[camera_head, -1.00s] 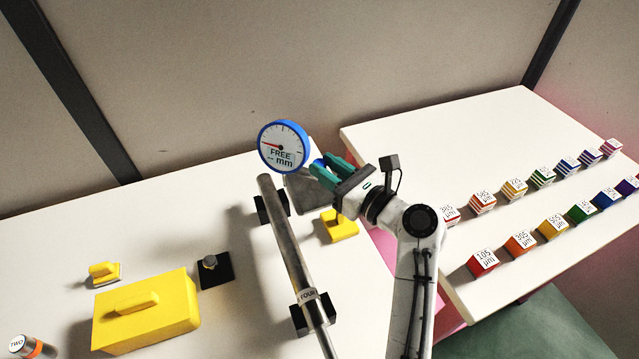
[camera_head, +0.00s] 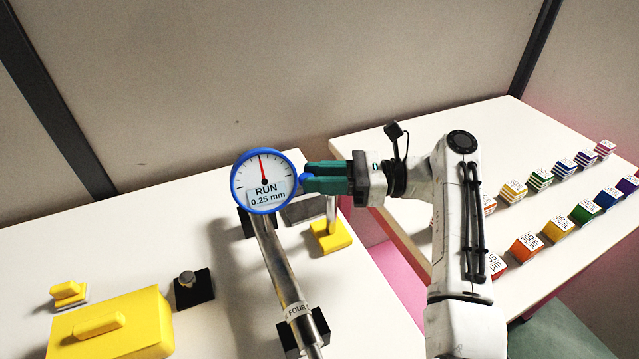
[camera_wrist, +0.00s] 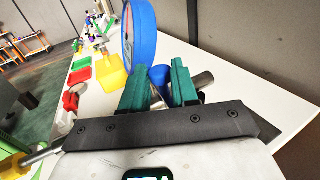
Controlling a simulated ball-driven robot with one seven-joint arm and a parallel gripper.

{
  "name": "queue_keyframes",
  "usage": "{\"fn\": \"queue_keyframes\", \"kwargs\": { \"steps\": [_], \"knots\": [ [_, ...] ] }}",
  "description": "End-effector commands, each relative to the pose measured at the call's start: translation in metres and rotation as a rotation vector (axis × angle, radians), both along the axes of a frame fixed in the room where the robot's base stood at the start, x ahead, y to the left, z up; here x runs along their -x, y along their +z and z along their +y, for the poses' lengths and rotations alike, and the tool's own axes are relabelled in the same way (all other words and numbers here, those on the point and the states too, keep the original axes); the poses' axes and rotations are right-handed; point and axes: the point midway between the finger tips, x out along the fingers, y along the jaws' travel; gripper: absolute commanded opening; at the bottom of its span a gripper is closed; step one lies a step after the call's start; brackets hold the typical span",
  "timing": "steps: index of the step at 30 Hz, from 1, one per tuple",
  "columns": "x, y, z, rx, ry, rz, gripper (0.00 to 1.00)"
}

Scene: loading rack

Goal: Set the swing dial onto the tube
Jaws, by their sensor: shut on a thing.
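The swing dial (camera_head: 264,180) is a round gauge with a blue rim and a white face reading "RUN 0.25 mm", its red needle nearly upright. It is upright at the far end of the tube (camera_head: 278,262), a grey metal bar labelled FOUR. The dial overlaps the tube's end in the head view; its exact seating there is hidden. My gripper (camera_head: 306,178) comes from the right, its green fingers shut on the dial's blue back part. In the wrist view, the dial (camera_wrist: 140,35) shows edge-on beyond my gripper (camera_wrist: 160,82).
Black supports (camera_head: 290,342) hold the tube above the white table. A yellow stand (camera_head: 330,236) with a post is right of it. A yellow box (camera_head: 115,328) and a black block with a knob (camera_head: 194,288) are left. Several coloured cubes stand on the right table.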

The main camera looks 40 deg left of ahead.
Motion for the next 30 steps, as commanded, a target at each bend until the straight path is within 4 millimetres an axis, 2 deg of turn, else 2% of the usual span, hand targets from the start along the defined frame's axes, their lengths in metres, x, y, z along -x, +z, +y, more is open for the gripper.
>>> {"fn": "queue_keyframes", "kwargs": {
  "steps": [19,20,27,30],
  "knots": [
    [0.0003,-0.0012,-0.0013,0.003,0.042,0.0,0.0],
    [0.0003,-0.0012,-0.0013,0.003,0.042,0.0,0.3],
    [0.0004,-0.0009,-0.0011,0.002,0.042,0.001,0.52],
    [0.0003,-0.0007,-0.0011,0.002,0.042,0.001,0.52]
  ]
}}
